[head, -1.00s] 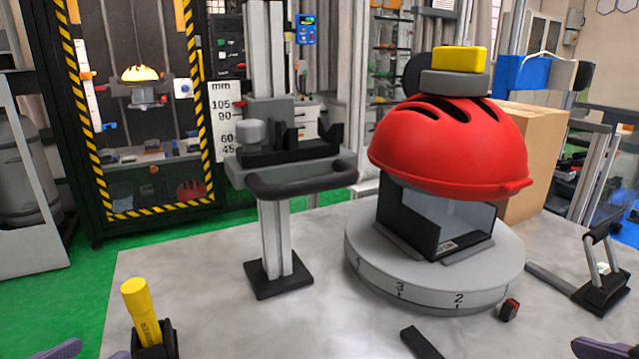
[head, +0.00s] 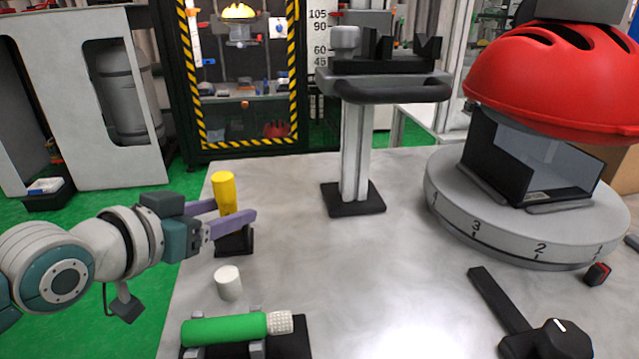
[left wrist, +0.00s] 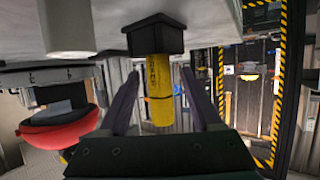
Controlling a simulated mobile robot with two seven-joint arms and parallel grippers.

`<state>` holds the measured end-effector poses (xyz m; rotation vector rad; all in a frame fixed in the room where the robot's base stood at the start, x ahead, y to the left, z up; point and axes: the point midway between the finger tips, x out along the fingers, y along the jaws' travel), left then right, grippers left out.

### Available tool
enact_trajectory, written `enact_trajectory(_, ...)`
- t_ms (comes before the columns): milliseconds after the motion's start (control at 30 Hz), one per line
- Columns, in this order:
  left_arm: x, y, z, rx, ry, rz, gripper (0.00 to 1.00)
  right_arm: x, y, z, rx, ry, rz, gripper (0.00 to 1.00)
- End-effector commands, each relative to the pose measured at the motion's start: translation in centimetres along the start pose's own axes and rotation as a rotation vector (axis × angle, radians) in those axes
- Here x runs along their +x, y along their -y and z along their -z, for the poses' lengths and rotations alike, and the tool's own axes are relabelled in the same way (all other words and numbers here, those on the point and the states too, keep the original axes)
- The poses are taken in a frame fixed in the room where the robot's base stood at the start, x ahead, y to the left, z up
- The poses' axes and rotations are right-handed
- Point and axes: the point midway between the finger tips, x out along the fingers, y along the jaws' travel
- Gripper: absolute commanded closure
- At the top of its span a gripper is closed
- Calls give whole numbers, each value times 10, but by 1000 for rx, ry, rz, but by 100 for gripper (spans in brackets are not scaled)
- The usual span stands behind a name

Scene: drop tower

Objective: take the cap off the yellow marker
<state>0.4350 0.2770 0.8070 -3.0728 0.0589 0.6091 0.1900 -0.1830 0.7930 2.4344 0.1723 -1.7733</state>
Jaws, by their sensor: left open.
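The yellow marker (head: 224,193) stands upright in a small black holder (head: 234,243) near the table's left edge. The left wrist view shows the marker (left wrist: 158,95) upside down, with dark lettering near the holder (left wrist: 154,35) and a thin line around its middle. My left gripper (head: 233,211) is open, with one purple finger on each side of the marker. In the left wrist view the gripper (left wrist: 160,76) shows gaps between both fingers and the marker. The marker's lower end is hidden in the holder. My right gripper is out of view.
A white cylinder (head: 229,284) stands just in front of the holder. A green tube with a knurled white end (head: 225,328) lies in a black cradle nearer me. A grey post stand (head: 355,165) and a turntable (head: 470,215) with a red helmet (head: 550,80) stand to the right.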

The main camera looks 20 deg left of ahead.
Motion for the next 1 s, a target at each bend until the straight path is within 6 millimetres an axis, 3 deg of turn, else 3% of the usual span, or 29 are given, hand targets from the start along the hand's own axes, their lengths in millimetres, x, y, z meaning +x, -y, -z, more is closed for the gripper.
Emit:
enact_trajectory(100, 13, 0, -2, -1, 0, 0, 34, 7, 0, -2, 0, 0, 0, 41)
enact_trajectory(367, 15, 0, -1, -1, 2, 0, 34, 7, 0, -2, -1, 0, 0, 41)
enact_trajectory(900, 15, 0, -1, -1, 1, 0, 94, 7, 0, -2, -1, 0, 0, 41)
enact_trajectory(1000, 15, 0, -1, -1, 1, 0, 100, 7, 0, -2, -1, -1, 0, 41)
